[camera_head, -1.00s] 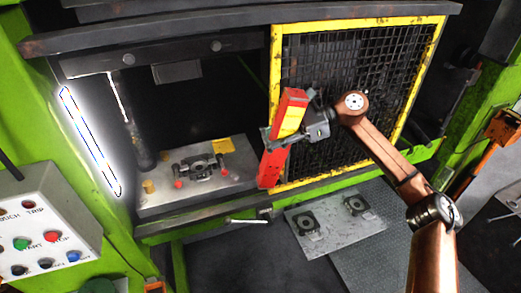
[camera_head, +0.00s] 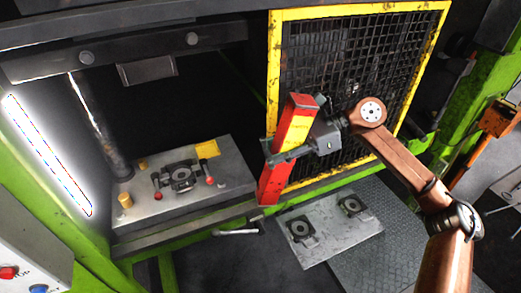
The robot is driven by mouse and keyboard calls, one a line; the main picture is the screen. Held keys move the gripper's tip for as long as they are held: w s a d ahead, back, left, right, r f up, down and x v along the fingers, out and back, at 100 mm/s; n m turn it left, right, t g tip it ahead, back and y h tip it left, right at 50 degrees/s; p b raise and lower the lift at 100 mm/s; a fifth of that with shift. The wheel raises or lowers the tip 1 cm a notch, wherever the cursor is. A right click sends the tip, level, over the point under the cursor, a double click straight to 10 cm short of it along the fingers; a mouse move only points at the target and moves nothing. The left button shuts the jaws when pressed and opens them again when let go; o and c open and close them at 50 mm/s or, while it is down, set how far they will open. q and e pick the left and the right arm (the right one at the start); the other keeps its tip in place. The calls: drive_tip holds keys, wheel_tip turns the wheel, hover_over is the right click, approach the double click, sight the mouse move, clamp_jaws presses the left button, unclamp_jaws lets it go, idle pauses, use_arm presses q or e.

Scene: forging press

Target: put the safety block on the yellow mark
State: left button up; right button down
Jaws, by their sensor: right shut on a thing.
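The safety block (camera_head: 271,184) is a tall red bar with a yellow band, nearly upright and slightly tilted. My right gripper (camera_head: 284,152) is shut on it around its middle and holds it in front of the left edge of the mesh guard. The yellow mark (camera_head: 207,149) is a small flat patch at the back of the press bed (camera_head: 236,167), to the left of the block. The block is apart from the mark. My left gripper is not in view.
A dark die (camera_head: 180,175) with red knobs and brass posts beside it sits on the bed. A yellow-framed mesh guard (camera_head: 350,80) stands right of the opening. The press ram (camera_head: 120,50) hangs above. A dark column (camera_head: 97,120) stands at the left.

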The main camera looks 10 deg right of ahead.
sight(274, 168)
drive_tip(key=shift+s+d, duration=0.1)
drive_tip(key=shift+s, duration=0.3)
drive_tip(key=shift+s+d+r+b, duration=0.1)
drive_tip(key=shift+s+d+b, duration=0.1)
drive_tip(key=shift+s+b, duration=0.4)
drive_tip(key=shift+s+d+f+b, duration=0.15)
drive_tip(key=shift+s+b, duration=0.1)
drive_tip(key=shift+s, duration=0.6)
drive_tip(key=shift+s+d+r+b, duration=0.2)
drive_tip(key=shift+s+b, duration=0.25)
drive_tip(key=shift+s, duration=0.25)
use_arm(q)
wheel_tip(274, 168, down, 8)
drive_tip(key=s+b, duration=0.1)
drive_tip(key=b, duration=0.3)
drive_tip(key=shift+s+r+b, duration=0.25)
drive_tip(key=shift+b, duration=0.1)
use_arm(e)
drive_tip(key=s+d, duration=0.2)
drive_tip(key=s, duration=0.6)
drive_tip(key=shift+s, duration=0.2)
